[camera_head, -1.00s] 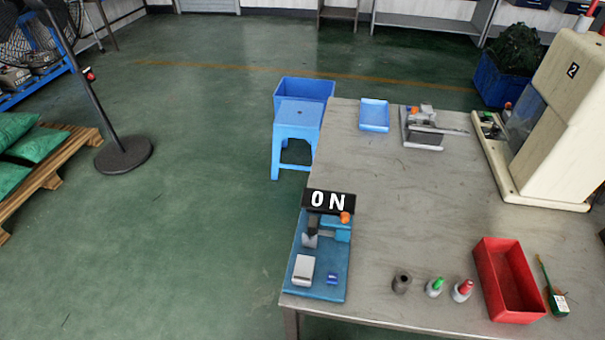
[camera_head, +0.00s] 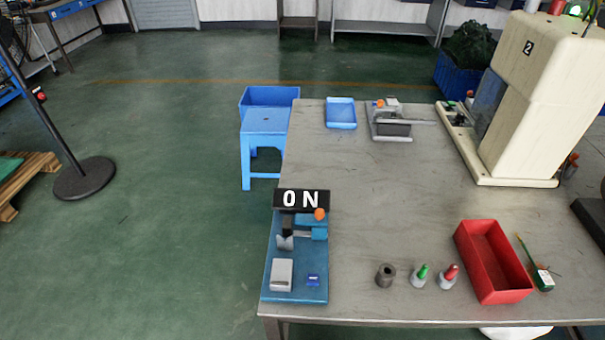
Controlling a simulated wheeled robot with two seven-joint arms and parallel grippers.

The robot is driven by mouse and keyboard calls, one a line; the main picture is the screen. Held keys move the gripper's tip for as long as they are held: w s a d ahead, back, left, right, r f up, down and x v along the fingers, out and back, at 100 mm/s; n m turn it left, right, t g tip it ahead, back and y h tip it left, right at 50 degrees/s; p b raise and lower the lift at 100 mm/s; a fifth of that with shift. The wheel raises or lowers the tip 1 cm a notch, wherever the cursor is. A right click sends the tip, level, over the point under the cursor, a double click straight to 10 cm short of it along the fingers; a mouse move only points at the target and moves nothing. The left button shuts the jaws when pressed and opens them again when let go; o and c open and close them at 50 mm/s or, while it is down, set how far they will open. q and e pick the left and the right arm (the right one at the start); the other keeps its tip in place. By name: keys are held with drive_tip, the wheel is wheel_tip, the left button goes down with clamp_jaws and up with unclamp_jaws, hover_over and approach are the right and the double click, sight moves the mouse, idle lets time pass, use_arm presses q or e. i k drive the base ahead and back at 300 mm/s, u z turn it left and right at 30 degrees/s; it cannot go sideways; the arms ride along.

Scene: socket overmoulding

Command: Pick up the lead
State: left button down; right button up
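No lead can be made out for certain. A dark tangled pile (camera_head: 471,42) fills a blue crate (camera_head: 449,77) on the floor at the back right; it is too small to tell what it is made of. A blue bin (camera_head: 270,97) stands behind a blue stool (camera_head: 266,122) left of the table, and its contents are hidden. Neither of my grippers is in view.
The metal table (camera_head: 390,190) bears a blue tester (camera_head: 296,255) with an "ON" sign, a blue tray (camera_head: 341,113), a grey fixture (camera_head: 390,122), a cream machine (camera_head: 540,100), small bottles (camera_head: 420,277) and a red box (camera_head: 505,286). The green floor (camera_head: 170,200) at left is mostly clear.

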sight(544, 284)
drive_tip(key=z, duration=3.1)
drive_tip(key=i, duration=0.85)
drive_tip(key=u, duration=2.95)
